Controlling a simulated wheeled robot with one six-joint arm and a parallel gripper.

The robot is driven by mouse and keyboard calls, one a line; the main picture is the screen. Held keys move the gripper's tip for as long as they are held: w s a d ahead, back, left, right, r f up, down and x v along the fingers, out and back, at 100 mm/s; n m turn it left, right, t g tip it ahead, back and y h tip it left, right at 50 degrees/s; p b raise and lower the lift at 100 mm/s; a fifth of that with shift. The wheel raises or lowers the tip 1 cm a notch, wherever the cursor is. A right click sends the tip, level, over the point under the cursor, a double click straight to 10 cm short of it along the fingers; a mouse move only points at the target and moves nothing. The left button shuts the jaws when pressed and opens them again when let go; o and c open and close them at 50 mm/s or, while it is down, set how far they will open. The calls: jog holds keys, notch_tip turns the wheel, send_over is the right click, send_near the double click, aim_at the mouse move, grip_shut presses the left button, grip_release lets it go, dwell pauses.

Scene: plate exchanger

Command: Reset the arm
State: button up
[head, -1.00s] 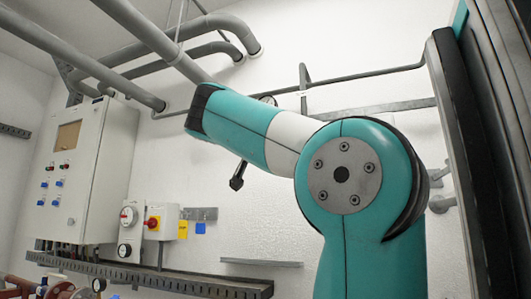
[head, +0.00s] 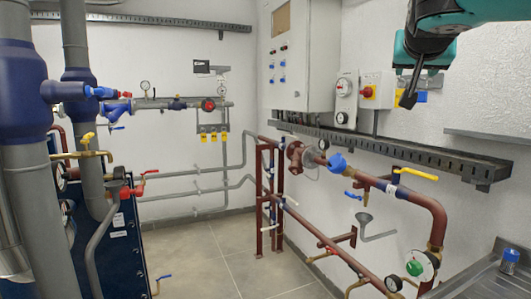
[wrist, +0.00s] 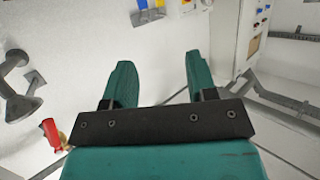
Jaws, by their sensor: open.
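My gripper (wrist: 157,65) shows in the wrist view with its two teal fingers spread wide apart. Nothing is between them, and the white wall lies beyond. In the head view my teal and black arm enters at the top right. A dark end part of it hangs down in front of the wall near the yellow and red switch box (head: 377,90). The rest of the arm is cut off by the picture's edge. It touches nothing that I can see.
A white control cabinet (head: 300,55) hangs on the wall above a grey cable tray (head: 400,151). Red-brown pipes (head: 435,215) with valves run below. Thick grey pipes (head: 40,220) and a blue plate exchanger (head: 122,245) stand left. Tiled floor (head: 215,255) is free in the middle.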

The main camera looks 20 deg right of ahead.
jog(key=a+f+n+g+y, duration=0.2)
jog(key=a+f+n+y, duration=0.75)
jog(key=a+f, duration=1.05)
jog(key=s+a+f+n+g+y, duration=0.1)
jog(key=s+a+f+n+g, duration=0.1)
jog(key=s, duration=0.4)
jog(key=s+a+f+n+g+y, duration=0.2)
jog(key=s+a+f+g, duration=0.1)
jog(key=s+a+f, duration=0.3)
jog(key=s+a+f+n+g+y, duration=0.2)
jog(key=s+a+f+n+g, duration=0.1)
jog(key=s, duration=0.4)
jog(key=shift+s+a+f+g, duration=0.35)
jog(key=shift+a+f, duration=0.45)
jog(key=shift+a, duration=0.15)
jog(key=shift+c, duration=0.4)
